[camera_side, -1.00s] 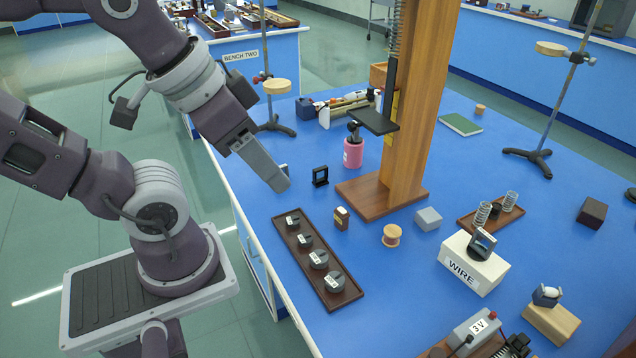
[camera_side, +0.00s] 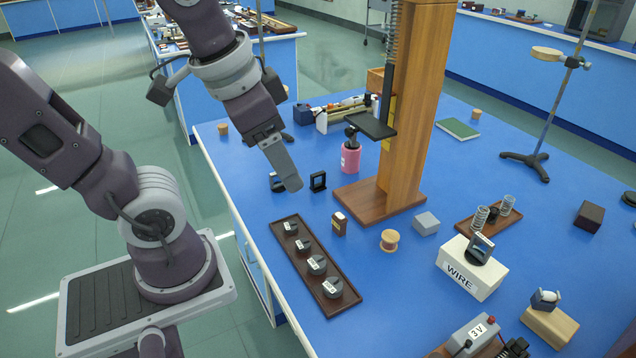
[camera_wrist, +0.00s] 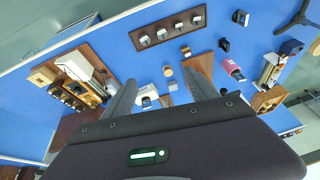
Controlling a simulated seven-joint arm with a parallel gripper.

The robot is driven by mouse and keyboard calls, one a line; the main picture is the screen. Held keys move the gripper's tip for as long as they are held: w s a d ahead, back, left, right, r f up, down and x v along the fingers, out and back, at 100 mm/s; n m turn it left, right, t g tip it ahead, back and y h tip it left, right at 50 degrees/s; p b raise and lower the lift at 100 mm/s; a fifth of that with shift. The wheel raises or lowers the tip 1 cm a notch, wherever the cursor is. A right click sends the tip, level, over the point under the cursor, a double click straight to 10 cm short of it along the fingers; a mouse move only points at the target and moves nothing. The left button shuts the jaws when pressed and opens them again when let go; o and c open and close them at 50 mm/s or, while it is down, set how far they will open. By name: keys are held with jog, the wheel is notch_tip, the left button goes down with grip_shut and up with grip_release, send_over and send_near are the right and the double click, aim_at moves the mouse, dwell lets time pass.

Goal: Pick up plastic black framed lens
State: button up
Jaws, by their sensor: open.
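A small black square frame (camera_side: 318,181) stands upright on the blue bench, left of the wooden post's base. It shows in the wrist view as a dark block (camera_wrist: 224,44). A second dark framed piece with a pale face (camera_side: 277,183) stands just left of it, partly hidden by my gripper; it shows at the wrist view's top right (camera_wrist: 240,17). A third dark framed piece (camera_side: 481,246) sits tilted on the WIRE box. Which one is the lens I cannot tell. My gripper (camera_side: 291,183) is open and empty, above the bench beside the first two. Its spread fingers (camera_wrist: 165,76) show in the wrist view.
A brown tray of round weights (camera_side: 316,265) lies in front. The tall wooden post (camera_side: 411,110) and pink cylinder (camera_side: 351,158) stand close on the right. The WIRE box (camera_side: 468,272), a reel (camera_side: 389,241) and a small box (camera_side: 339,223) stand farther right and forward.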

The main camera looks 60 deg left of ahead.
jog(key=w+a+f+m+g+y, duration=0.25)
jog(key=w+a+f, duration=0.2)
jog(key=w, duration=0.35)
jog(key=m+g+y, duration=0.2)
jog(key=m+y, duration=0.8)
jog(key=m, duration=0.4)
send_near(321, 173)
jog(key=x, duration=0.6)
jog(key=shift+x, duration=1)
jog(key=x, duration=0.3)
jog(key=s+x, duration=0.1)
jog(key=x, duration=0.1)
jog(key=shift+a+f, duration=0.15)
grip_shut()
